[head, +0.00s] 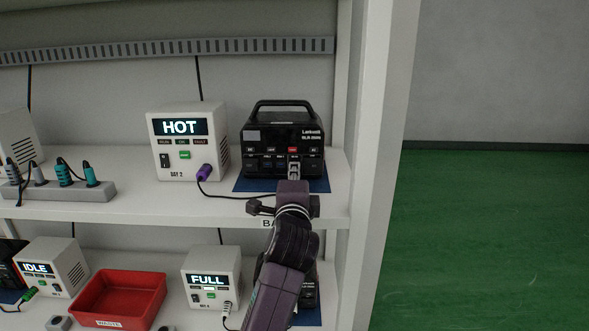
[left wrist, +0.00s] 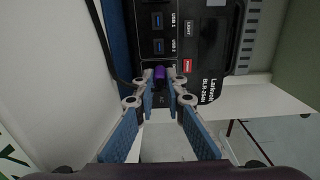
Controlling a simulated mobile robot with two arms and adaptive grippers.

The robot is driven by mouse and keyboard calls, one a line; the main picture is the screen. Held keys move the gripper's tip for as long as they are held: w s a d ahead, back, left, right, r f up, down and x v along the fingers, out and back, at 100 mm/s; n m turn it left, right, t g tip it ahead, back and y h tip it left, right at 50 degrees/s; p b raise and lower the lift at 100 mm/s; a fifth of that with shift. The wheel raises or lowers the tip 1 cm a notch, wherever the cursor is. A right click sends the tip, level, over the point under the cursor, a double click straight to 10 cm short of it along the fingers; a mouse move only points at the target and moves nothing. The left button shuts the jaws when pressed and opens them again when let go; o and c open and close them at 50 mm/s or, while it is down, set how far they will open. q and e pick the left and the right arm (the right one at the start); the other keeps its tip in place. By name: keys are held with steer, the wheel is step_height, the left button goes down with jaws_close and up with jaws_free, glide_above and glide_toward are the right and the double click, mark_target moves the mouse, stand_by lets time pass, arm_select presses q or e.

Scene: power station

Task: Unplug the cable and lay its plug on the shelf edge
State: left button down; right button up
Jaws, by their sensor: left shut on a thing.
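The black power station (head: 284,135) stands on a blue mat (head: 320,184) on the upper shelf. My left gripper (head: 293,171) is at its lower front, right of centre. In the left wrist view the fingers (left wrist: 160,86) are shut on a purple plug (left wrist: 160,74) at the station's front panel. Whether the plug sits fully in its socket cannot be told. The dark cable (head: 235,196) runs left from near the gripper to a purple plug (head: 204,172) on the front of the white HOT charger (head: 188,140). The shelf edge (head: 170,217) passes below. My right gripper is out of view.
A grey power strip (head: 66,196) with several plugs lies at left on the upper shelf. Below are a red bin (head: 118,292), a FULL charger (head: 212,270) and an IDLE charger (head: 52,262). A white shelf post (head: 372,150) stands at right.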

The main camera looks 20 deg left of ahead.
arm_select(q)
steer(key=shift+s, duration=0.2)
steer(key=shift+s+d, duration=0.25)
steer(key=shift+s, duration=0.3)
steer(key=shift+v, duration=1.3)
steer(key=shift+s+d+f, duration=0.1)
steer(key=shift+f, duration=0.05)
